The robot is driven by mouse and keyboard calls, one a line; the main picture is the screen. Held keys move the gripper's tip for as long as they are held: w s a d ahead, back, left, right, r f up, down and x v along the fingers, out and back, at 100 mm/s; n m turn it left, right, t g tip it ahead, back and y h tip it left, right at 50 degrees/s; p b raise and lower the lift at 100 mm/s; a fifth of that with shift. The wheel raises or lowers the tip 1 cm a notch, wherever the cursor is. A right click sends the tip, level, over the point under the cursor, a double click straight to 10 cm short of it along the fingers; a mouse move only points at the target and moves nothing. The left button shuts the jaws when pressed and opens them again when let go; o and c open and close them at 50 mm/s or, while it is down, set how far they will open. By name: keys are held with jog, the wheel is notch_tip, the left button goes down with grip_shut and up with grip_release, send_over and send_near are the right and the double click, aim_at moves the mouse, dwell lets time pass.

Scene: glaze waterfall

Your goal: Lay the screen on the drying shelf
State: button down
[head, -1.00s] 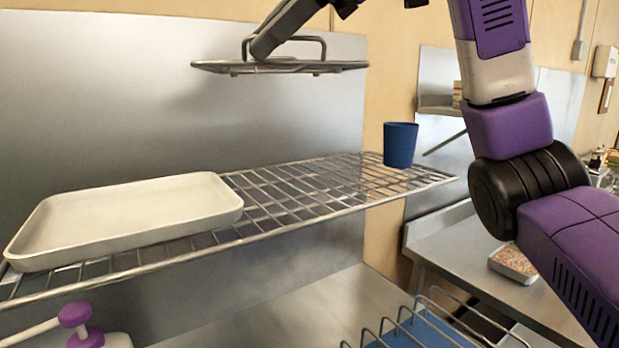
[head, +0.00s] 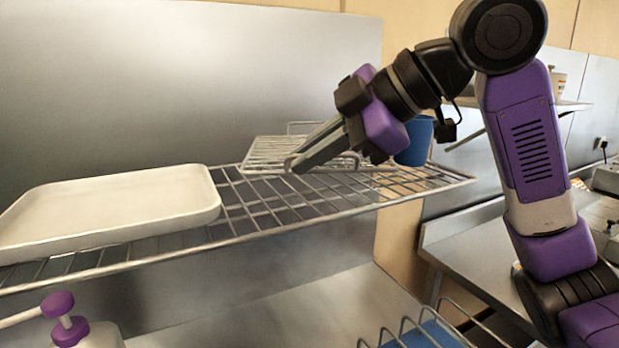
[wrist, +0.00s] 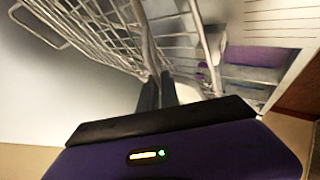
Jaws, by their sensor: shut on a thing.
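The screen (head: 270,153), a grey wire mesh panel with raised loop handles, lies level at the back of the wire drying shelf (head: 330,214). It is between a cream tray and a blue cup. I cannot tell whether it rests fully on the shelf bars or hovers just above them. My gripper (head: 298,167) reaches down from the right and is shut on the screen's near handle. The gripper and arm hide the screen's right part. In the wrist view, my fingers (wrist: 158,92) close on a bar, with wire mesh spreading to the upper left.
The cream tray (head: 110,208) fills the shelf's left part. The blue cup (head: 414,142) stands at the right end, partly behind my arm. Shelf bars in front of the screen are bare. A purple-topped bottle (head: 72,325) and a wire rack (head: 430,325) stand below.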

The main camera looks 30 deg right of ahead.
jog(key=shift+f, duration=1.85)
jog(key=c, duration=1.6)
grip_release()
jog(key=b+v, duration=0.1)
jog(key=v, duration=1.1)
jog(key=shift+d, duration=0.1)
